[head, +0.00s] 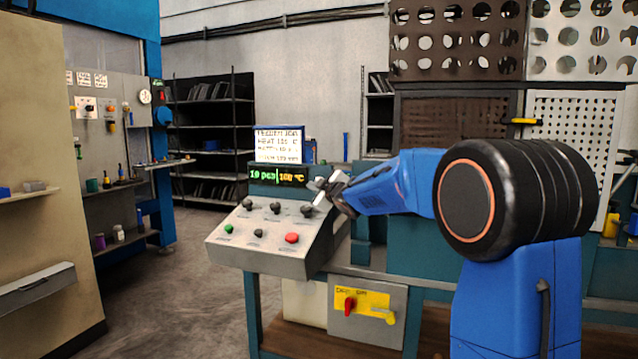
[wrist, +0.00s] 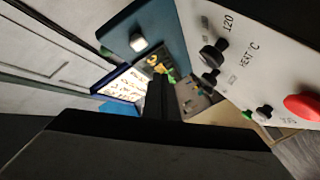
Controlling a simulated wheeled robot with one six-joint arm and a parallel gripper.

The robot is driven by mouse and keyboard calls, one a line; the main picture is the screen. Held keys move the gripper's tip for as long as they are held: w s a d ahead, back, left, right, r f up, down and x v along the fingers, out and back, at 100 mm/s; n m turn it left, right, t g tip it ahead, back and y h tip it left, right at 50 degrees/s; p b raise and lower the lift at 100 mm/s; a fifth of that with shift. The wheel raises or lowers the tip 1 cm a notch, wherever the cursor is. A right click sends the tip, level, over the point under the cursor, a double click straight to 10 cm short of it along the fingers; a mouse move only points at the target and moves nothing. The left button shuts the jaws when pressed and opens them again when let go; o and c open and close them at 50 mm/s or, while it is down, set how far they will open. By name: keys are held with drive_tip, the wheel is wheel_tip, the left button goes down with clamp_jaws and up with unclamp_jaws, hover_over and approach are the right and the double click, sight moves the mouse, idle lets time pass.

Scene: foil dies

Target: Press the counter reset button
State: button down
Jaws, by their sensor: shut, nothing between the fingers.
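The sloped control panel (head: 262,247) carries black knobs, a green button (head: 228,229), a small black knob (head: 258,233) and a red button (head: 291,238). My gripper (head: 322,186) is shut and empty, near the display's right end and above the panel. In the wrist view its dark fingers (wrist: 160,88) show below and right of the pale button, apart from it in the picture.
A black knob (wrist: 212,55) and the red button (wrist: 302,106) lie right of my fingers in the wrist view. A blue-framed sign (head: 279,144) stands above the display. Below the panel is a box with a red switch (head: 349,304). Open floor lies left.

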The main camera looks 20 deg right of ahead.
drive_tip(key=shift+w+d, duration=0.75)
drive_tip(key=shift+w, duration=0.2)
drive_tip(key=shift+w+d, duration=0.7)
drive_tip(key=shift+w, duration=0.25)
idle(0.8)
drive_tip(key=shift+w+d, duration=0.25)
drive_tip(key=shift+w, duration=0.1)
drive_tip(key=shift+w+d, duration=0.35)
drive_tip(key=shift+w, duration=0.05)
idle(1.0)
drive_tip(key=shift+s+a, duration=0.55)
drive_tip(key=shift+s, duration=0.2)
drive_tip(key=shift+a, duration=0.1)
drive_tip(key=s+a, duration=0.1)
drive_tip(key=s, duration=0.1)
drive_tip(key=s+a, duration=0.2)
idle(0.7)
